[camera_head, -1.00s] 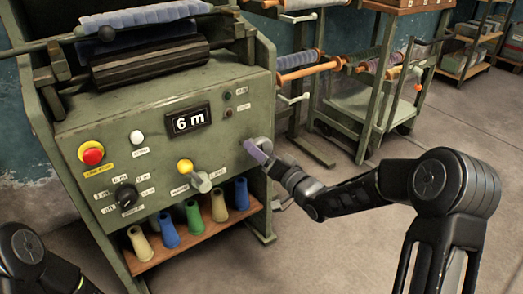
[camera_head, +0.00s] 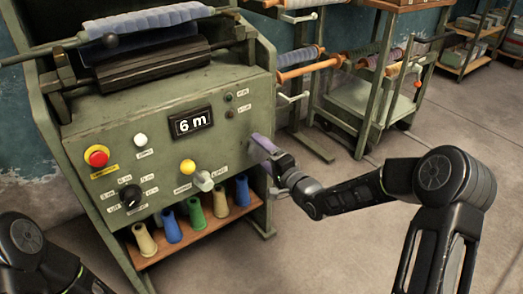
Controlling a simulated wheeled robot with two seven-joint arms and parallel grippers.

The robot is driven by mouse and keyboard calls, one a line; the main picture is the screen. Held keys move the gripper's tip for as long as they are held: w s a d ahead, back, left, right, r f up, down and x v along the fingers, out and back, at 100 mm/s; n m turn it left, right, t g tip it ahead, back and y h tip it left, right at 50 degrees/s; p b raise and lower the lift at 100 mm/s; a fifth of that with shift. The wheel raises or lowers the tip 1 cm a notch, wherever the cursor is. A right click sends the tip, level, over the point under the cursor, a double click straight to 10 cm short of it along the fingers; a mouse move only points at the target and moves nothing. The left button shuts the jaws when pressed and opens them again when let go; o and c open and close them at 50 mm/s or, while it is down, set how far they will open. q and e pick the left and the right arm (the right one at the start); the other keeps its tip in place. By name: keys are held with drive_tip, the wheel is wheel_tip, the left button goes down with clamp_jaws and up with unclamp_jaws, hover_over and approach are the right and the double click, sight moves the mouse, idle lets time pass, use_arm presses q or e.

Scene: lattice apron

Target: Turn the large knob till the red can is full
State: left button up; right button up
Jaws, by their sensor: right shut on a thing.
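My right gripper (camera_head: 264,146) is at the right edge of a green machine's sloping panel (camera_head: 225,145). It is shut on a part there, which the fingers and wrist mostly hide; I cannot tell whether this is the large knob. A black dial (camera_head: 131,196) with labels around it sits at the panel's lower left, away from both arms. The display (camera_head: 190,122) reads "6 m". No red can is in view. My left arm shows at the bottom left, but its gripper is out of view.
The panel also has a red button (camera_head: 97,156), a white button (camera_head: 140,140) and a yellow knob (camera_head: 187,166) beside a pale lever (camera_head: 203,180). Several coloured cones stand on a wooden shelf (camera_head: 205,222) below. Racks with rolls stand behind. The floor at right is clear.

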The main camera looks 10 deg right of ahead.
drive_tip(key=shift+f, duration=0.1)
drive_tip(key=o, duration=1.4)
drive_tip(key=p+v, duration=0.2)
drive_tip(key=v, duration=0.6)
